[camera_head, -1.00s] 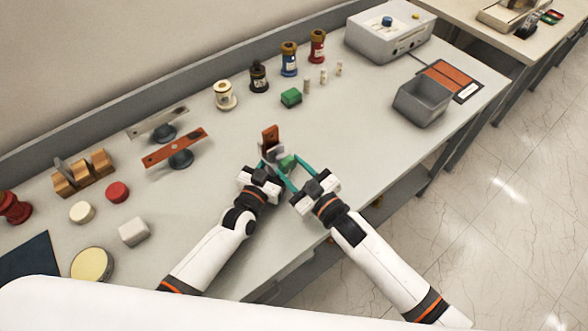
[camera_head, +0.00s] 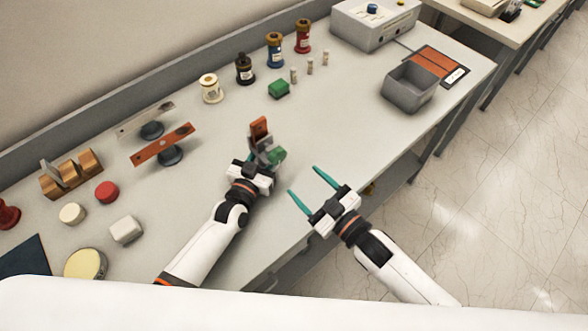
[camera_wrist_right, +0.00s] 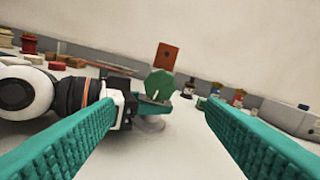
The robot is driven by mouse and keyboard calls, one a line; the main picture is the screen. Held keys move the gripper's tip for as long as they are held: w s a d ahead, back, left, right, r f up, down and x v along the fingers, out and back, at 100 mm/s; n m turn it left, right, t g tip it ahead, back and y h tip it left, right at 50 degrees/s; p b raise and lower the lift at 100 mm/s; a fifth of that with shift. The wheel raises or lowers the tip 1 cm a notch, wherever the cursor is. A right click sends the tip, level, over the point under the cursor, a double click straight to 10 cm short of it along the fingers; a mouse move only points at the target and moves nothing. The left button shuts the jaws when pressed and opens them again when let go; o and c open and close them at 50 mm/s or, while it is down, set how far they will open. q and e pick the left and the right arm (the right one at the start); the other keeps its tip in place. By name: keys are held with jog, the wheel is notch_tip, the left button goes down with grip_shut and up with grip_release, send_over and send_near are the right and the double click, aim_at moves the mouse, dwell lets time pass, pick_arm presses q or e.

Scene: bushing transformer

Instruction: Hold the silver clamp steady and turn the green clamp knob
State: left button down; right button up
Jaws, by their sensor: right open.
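The silver clamp (camera_head: 263,147) stands on the table with an upright copper-coloured plate (camera_head: 259,128) in it. The green clamp knob (camera_head: 277,158) is on its near right side and faces the camera in the right wrist view (camera_wrist_right: 160,84). My left gripper (camera_head: 255,164) is at the clamp from the near side; its fingertips are largely hidden, so its grip is unclear. My right gripper (camera_head: 302,180) is open and empty, to the right of the knob and apart from it. In the wrist view, the knob lies between its teal fingers, farther out.
A copper bar on a stand (camera_head: 163,146) is to the left. A grey bin (camera_head: 409,90) is at the right. The table between clamp and bin is clear.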

jog(key=shift+v, duration=1.65)
pick_arm(q)
jog(key=c, duration=0.8)
grip_release()
